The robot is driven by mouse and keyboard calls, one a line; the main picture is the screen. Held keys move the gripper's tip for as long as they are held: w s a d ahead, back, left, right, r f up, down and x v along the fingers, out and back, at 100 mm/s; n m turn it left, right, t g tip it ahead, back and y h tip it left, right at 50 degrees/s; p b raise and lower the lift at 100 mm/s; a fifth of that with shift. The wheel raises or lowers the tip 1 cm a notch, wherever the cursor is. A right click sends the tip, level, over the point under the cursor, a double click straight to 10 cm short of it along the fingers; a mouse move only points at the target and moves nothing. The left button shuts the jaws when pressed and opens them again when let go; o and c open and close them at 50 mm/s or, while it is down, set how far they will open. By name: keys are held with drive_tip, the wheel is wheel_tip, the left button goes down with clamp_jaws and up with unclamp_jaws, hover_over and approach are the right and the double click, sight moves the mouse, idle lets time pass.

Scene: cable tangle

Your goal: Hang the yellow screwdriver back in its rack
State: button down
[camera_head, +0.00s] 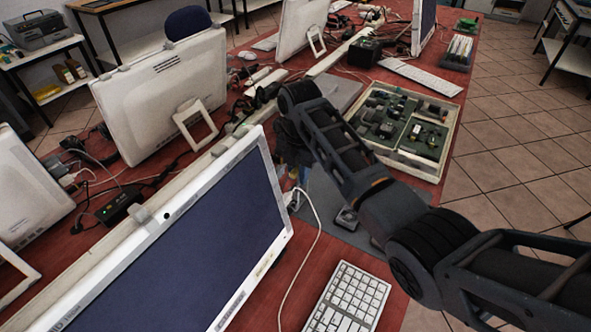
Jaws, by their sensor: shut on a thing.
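My arm reaches in from the lower right and bends down behind the near monitor. My gripper (292,172) points down just past that monitor's upper right edge, and its fingers are small, dark and partly hidden. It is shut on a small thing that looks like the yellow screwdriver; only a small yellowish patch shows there. Small blue and red bits show close beside it, and I cannot tell whether they belong to a rack. No rack can be made out for certain.
The near monitor (185,245) and a white cable (312,225) stand close to the gripper. A keyboard (348,300) lies in front. A parts tray (447,150) lies beyond my arm. More monitors (165,90) and tangled cables crowd the left. A grey mat (350,236) shows beneath the arm.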

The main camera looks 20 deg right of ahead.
drive_tip(key=shift+f+b, duration=1.3)
drive_tip(key=shift+f, duration=0.75)
drive_tip(key=shift+f, duration=0.65)
drive_tip(key=c, duration=0.9)
unclamp_jaws()
drive_tip(key=shift+r, duration=0.1)
wheel_tip(320, 180, up, 8)
drive_tip(key=shift+f+b, duration=0.15)
drive_tip(key=shift+b, duration=0.3)
